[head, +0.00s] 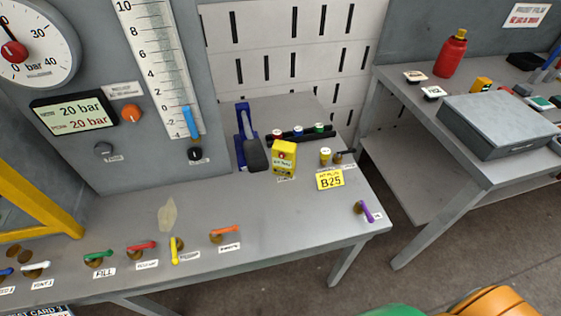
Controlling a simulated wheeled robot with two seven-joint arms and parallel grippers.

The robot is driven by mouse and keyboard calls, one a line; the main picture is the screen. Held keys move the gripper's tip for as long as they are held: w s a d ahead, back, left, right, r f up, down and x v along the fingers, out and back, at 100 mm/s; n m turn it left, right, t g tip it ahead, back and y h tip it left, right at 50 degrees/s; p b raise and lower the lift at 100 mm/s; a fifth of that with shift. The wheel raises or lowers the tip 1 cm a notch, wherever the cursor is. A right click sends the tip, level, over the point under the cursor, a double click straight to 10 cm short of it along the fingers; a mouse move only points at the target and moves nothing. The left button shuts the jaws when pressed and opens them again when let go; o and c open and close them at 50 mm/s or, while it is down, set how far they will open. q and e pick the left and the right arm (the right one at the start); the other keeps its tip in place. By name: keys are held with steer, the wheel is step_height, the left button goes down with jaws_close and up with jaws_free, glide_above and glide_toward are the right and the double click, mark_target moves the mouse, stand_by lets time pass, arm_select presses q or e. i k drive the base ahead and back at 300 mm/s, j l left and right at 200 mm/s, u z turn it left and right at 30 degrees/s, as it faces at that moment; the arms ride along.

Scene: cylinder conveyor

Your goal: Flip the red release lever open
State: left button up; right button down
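A red lever (143,246) sits on the front part of the grey bench, in a row of coloured levers. Its handle points right from a brass-coloured pivot at its left end, and a small white label (147,265) lies in front of it. The label is too small to read surely. A green lever (98,256) is to its left and a yellow lever (175,251), turned toward the front, is to its right. Neither of my grippers shows in the head view, and nothing touches the red lever.
An orange lever (225,231) lies farther right. A yellow frame (38,198) stands at the left edge. A gauge panel (98,160) rises behind the bench. A blue-handled clamp (248,140) and yellow box (283,159) stand at the back. Rounded orange (510,302) and green shapes fill the bottom right.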

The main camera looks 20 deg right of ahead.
mark_target(131, 249)
steer(key=j+u, duration=0.2)
steer(key=u, duration=0.65)
